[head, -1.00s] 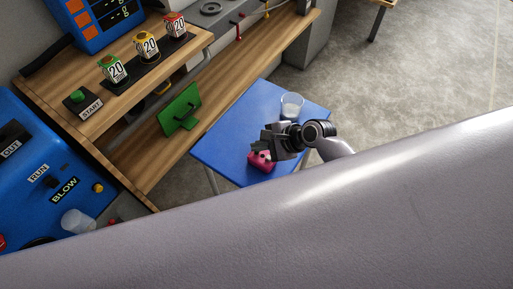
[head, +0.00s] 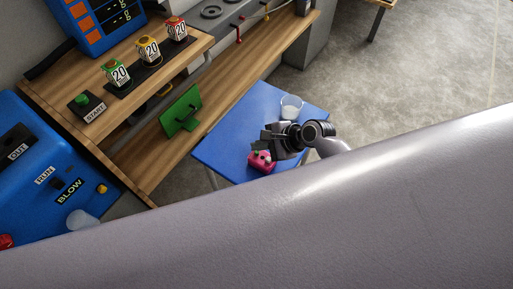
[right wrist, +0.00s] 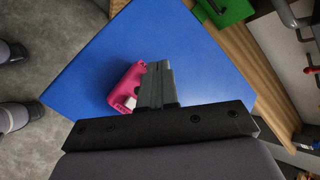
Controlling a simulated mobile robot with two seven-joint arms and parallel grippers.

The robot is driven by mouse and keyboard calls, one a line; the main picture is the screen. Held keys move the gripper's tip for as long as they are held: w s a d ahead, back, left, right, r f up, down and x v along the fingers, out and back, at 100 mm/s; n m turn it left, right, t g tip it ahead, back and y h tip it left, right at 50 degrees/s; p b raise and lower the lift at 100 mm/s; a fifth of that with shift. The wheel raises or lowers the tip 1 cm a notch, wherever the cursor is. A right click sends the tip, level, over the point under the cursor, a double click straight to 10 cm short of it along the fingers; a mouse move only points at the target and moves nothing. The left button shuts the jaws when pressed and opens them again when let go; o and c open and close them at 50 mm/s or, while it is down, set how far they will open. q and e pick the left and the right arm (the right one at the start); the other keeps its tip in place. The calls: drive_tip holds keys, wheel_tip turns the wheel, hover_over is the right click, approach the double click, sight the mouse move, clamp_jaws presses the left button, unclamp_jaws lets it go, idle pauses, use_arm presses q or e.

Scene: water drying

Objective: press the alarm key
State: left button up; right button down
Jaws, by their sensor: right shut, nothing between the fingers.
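A small pink device (head: 262,162) with pale parts on it sits on the blue table (head: 225,145). It is probably what carries the alarm key, but I cannot make out the key or any label. My right gripper (head: 266,147) is shut and empty, just above the device in the head view. In the right wrist view the shut fingers (right wrist: 156,82) cover the right part of the pink device (right wrist: 125,92). I cannot tell whether they touch it. My left gripper is not in view.
A clear cup (head: 291,105) stands at the table's far corner. A wooden shelf (head: 165,160) with a green panel (head: 181,111) runs along the left side. A blue machine (head: 40,190) is at lower left. My own grey body part covers the lower right.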

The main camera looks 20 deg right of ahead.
sight(260, 156)
wheel_tip(260, 156, up, 2)
drive_tip(key=p, duration=0.3)
drive_tip(key=shift+r, duration=0.15)
drive_tip(key=shift+r+p, duration=0.45)
drive_tip(key=shift+r, duration=0.3)
wheel_tip(260, 156, up, 2)
drive_tip(key=shift+r, duration=0.1)
